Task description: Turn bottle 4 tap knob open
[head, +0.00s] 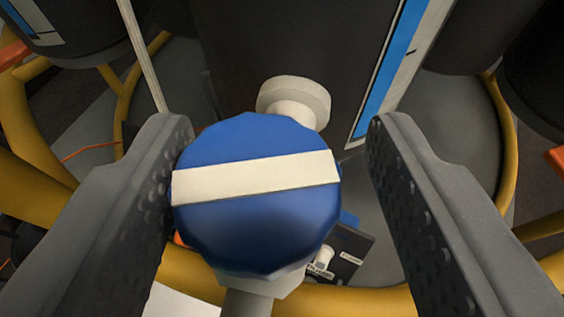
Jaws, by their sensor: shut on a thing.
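The blue tap knob (252,228) with a white bar across its face fills the middle of the head view. The bar lies nearly level and rises slightly to the right. My gripper (278,135) is shut on the knob, with one ridged dark finger on each side. The left finger meets the knob's edge; a narrow gap shows near the right fingertip. A pale round fitting (294,97) joins the tap to a dark bottle (290,45) behind it. No bottle number is readable.
Yellow tubular rails (30,130) curve around the bottle on both sides and below. Another dark bottle (85,20) stands at the upper left. A thin pale rod (142,55) slants at the left. A small dark labelled plate (345,255) lies below the knob.

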